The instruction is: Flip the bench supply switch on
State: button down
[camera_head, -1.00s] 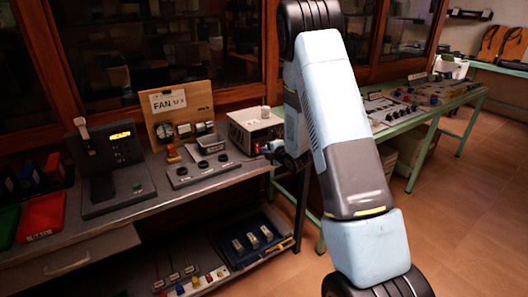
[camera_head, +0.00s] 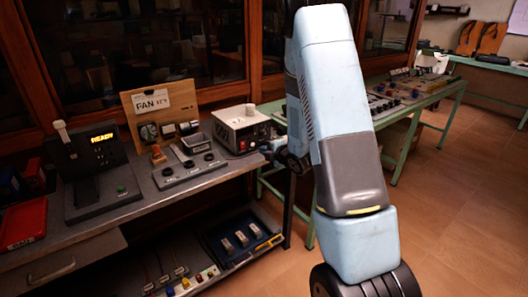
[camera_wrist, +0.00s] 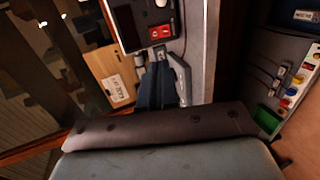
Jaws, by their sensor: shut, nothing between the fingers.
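The bench supply is a cream box (camera_head: 235,117) with a black front panel, standing at the right end of the grey bench. In the wrist view its black panel (camera_wrist: 127,22) shows pale knobs and a red switch (camera_wrist: 160,32). My gripper (camera_wrist: 161,56) is shut and empty, its tips just below the red switch in that picture. I cannot tell whether they touch it. In the head view my gripper (camera_head: 266,149) is small, beside the supply's front, and partly hidden by my arm. The switch's position is too small to read.
A fan board (camera_head: 160,104), a panel with black knobs (camera_head: 188,172) and a console reading READY (camera_head: 102,138) stand left of the supply. A lower shelf holds a blue tray (camera_head: 213,253). A green-framed bench (camera_head: 448,90) stands at right, with open floor before it.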

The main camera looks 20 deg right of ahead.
jog(key=shift+d+f, duration=0.1)
jog(key=shift+s+d+f, duration=0.1)
jog(key=shift+d+f, duration=0.05)
jog(key=shift+f, duration=0.35)
jog(key=shift+f, duration=0.1)
dwell(0.6)
send_near(244, 149)
jog(key=x, duration=0.7)
dwell(0.4)
